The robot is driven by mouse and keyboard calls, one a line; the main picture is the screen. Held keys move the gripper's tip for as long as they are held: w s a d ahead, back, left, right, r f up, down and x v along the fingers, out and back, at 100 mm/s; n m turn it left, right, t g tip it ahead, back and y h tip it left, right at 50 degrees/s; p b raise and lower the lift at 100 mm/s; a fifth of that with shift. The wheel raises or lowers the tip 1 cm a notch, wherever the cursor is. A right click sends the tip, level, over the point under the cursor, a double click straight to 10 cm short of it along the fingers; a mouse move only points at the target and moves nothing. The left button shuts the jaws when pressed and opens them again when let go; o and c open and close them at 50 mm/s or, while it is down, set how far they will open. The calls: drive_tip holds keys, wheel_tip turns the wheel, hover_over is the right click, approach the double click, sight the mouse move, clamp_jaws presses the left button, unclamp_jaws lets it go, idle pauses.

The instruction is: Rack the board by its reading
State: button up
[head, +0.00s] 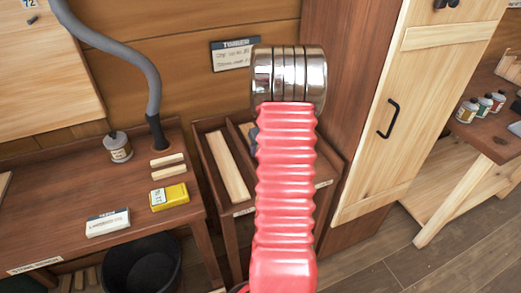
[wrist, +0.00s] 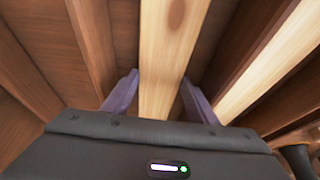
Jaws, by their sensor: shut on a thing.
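In the wrist view my gripper (wrist: 160,78) is shut on a pale wooden board (wrist: 165,45), with a purple finger at each side of it. The held board is above or within the dark wooden slots of a rack; I cannot tell whether it touches the bottom. The rack (head: 203,151) stands in the middle of the head view, partly hidden by my red arm. Another pale board (head: 228,165) lies in its left compartment. A yellow meter (head: 169,197) lies on the bench to the left.
The workbench (head: 60,215) holds a jar (head: 117,147), two small wood strips and a white block (head: 108,222). A black bucket (head: 142,265) stands below. A tall cabinet (head: 385,115) is at right.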

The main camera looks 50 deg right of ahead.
drive_tip(key=o, duration=1.3)
drive_tip(key=shift+r, duration=0.1)
drive_tip(key=v, duration=1.3)
drive_tip(key=shift+s+a+r, duration=0.15)
drive_tip(key=shift+r, duration=0.05)
